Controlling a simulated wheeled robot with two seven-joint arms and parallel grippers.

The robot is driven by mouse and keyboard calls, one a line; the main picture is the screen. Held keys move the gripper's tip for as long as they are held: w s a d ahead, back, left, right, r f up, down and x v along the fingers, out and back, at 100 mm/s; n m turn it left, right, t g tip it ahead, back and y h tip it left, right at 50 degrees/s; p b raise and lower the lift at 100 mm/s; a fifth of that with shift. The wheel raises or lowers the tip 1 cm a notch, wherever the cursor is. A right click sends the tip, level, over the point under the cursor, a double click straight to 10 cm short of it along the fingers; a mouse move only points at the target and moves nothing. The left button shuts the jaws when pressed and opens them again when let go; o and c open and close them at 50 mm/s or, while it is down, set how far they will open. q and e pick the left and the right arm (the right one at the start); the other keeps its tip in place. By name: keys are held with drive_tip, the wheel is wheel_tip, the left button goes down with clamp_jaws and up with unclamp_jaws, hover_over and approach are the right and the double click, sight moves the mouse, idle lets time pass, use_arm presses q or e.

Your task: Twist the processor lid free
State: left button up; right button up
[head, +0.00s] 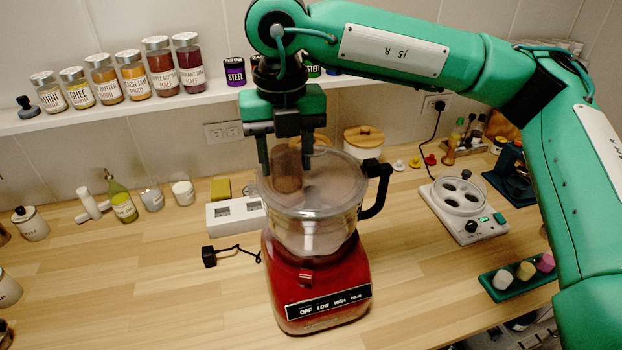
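The food processor has a red base (318,285) with a clear bowl and black handle, standing upright on the wooden counter. Its clear round lid (335,183) sits on top of the bowl. A brownish see-through feed tube (287,172) rises from the lid's left part. My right gripper (285,165) points down over the lid, with one finger on each side of the feed tube. Its fingers are spread, with a small gap showing beside the tube; whether either fingertip touches the lid is unclear. My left gripper is out of view.
A shelf (130,108) with several jars runs behind. A white power strip (237,214) stands left of the processor, near a black plug (209,257). A white cooker (463,208) and green tray (515,277) are at right. The front-left counter (150,290) is mostly clear.

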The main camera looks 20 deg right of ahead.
drive_tip(key=o, duration=0.3)
wheel_tip(320, 180, up, 8)
drive_tip(key=p, duration=0.3)
drive_tip(key=shift+f, duration=0.25)
idle(0.4)
